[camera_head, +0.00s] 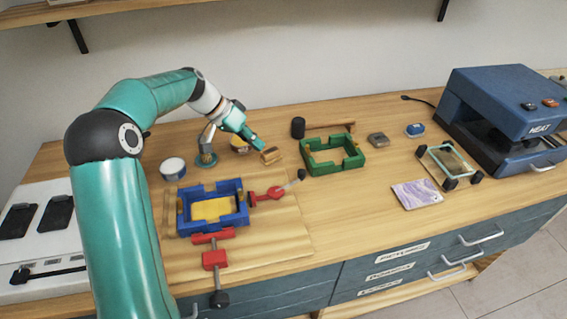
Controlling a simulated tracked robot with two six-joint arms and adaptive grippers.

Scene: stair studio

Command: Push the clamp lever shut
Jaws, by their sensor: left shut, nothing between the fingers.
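A blue square frame (183,217) with a yellow piece (212,209) inside sits on a wooden board on the bench. One red clamp (268,194) is at its right side, its lever reaching right and back to a dark knob (301,174). Another red clamp (215,259) is at its front side, its lever reaching toward the bench's front edge and ending in a dark knob (220,299). My left gripper (257,145) is shut and empty, behind the frame and clear of both levers, close to a small wooden block (271,156). My right gripper is out of view.
A green frame (318,169) stands right of the clamps, with a dark cylinder (298,127) behind it. A white round tub (173,168) stands left of the gripper. A blue heat press (500,115) fills the far right.

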